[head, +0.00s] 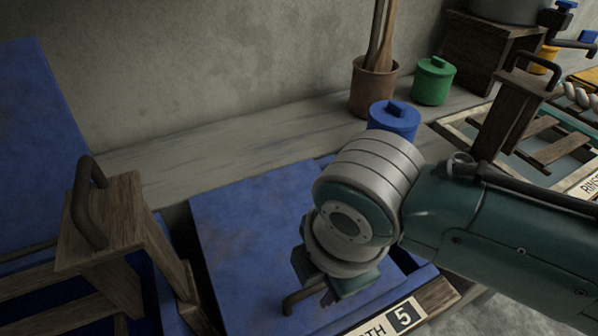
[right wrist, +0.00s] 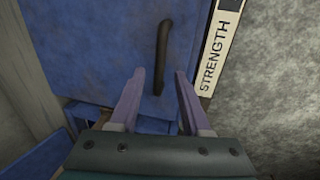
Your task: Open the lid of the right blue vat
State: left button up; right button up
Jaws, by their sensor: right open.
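The right blue vat's lid (head: 245,230) lies flat and looks closed in the head view; it fills the upper left of the right wrist view (right wrist: 100,45). Its dark curved handle (head: 300,296) is near the lid's front edge, and shows whole in the right wrist view (right wrist: 163,55). My right gripper (right wrist: 160,76) is open and empty, with its two fingers pointing at the lid and the handle lying between them in the picture. I cannot tell whether they touch the handle. In the head view my wrist hides the fingers and part of the lid. My left gripper is not in view.
A raised blue panel (head: 35,120) stands at the left. A wooden post with a dark handle (head: 110,215) is left of the lid. A blue pot (head: 393,119), a green pot (head: 433,82) and a brown pot with sticks (head: 372,90) stand on the ledge behind.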

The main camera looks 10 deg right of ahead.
jog(key=shift+w+f, duration=0.15)
jog(key=shift+f, duration=0.55)
grip_shut()
dwell(1.0)
